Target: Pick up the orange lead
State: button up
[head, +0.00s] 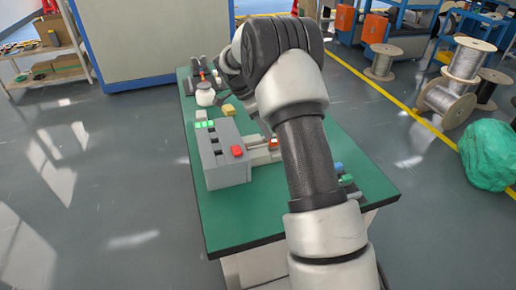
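A small orange item (203,72) shows at the far left end of the green table, among dark parts; it may be the orange lead, but it is too small to tell. A second small orange-red piece (273,143) lies beside the grey box, close to my arm. My arm reaches over the table and its wrist (231,62) is near the far end, just right of the first orange item. My gripper's fingers cannot be made out there, and the arm hides much of the table's right half.
A grey box (218,156) with green lights and a red button stands on the green table (228,222). A white round container (205,94) and a yellow block (229,110) stand behind it. Small blue and green pieces (342,172) lie right of my arm. Cable spools (455,85) stand on the floor.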

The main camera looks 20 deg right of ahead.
jog(key=shift+b+x, duration=0.45)
jog(key=shift+x, duration=2.55)
jog(key=shift+w+d+r, duration=0.1)
jog(key=shift+w, duration=0.05)
grip_shut()
jog(key=shift+d+r, duration=0.35)
jog(key=shift+r, duration=0.05)
jog(key=d+r+p, duration=0.1)
jog(key=d+r, duration=0.2)
jog(key=d, duration=0.5)
jog(key=d+r+p, duration=0.2)
jog(key=d+r, duration=0.2)
jog(key=d, duration=0.5)
jog(key=shift+r, duration=0.1)
